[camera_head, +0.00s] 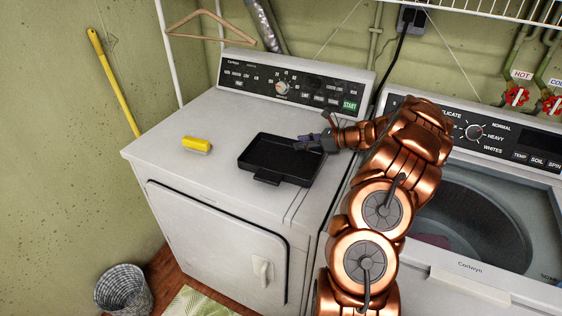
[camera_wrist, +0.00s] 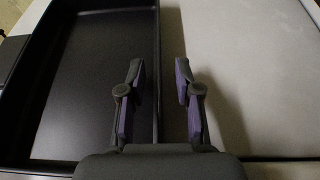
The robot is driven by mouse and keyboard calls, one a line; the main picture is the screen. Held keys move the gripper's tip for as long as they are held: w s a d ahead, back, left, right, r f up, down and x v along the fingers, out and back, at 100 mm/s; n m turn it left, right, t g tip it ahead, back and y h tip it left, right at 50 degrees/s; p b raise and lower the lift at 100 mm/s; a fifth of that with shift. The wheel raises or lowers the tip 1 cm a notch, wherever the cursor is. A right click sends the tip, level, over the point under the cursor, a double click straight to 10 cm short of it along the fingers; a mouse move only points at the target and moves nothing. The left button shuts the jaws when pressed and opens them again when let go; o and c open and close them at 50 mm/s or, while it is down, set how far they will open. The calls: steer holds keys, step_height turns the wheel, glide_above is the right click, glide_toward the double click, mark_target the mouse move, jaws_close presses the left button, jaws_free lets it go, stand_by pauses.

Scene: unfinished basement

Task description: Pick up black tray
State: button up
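The black tray (camera_head: 268,156) lies flat on top of the dryer, a shallow rectangle with a tab handle on its near side. My gripper (camera_head: 303,142) is at the tray's right edge, coming in from the right. In the wrist view, the tray (camera_wrist: 95,75) fills the left half. Its right wall runs between the two fingers of my gripper (camera_wrist: 158,85). The fingers are apart, one over the tray's inside and one outside over the dryer top. A gap shows between each finger and the wall. How low the fingertips reach is hard to tell.
The white dryer top (camera_head: 190,120) is mostly clear. A yellow brush-like block (camera_head: 197,144) lies left of the tray. The dryer's control panel (camera_head: 290,88) rises behind it. The washer (camera_head: 470,215) stands open at right, under my arm. A basket (camera_head: 123,290) stands on the floor.

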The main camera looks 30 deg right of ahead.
jaws_close()
stand_by(0.5)
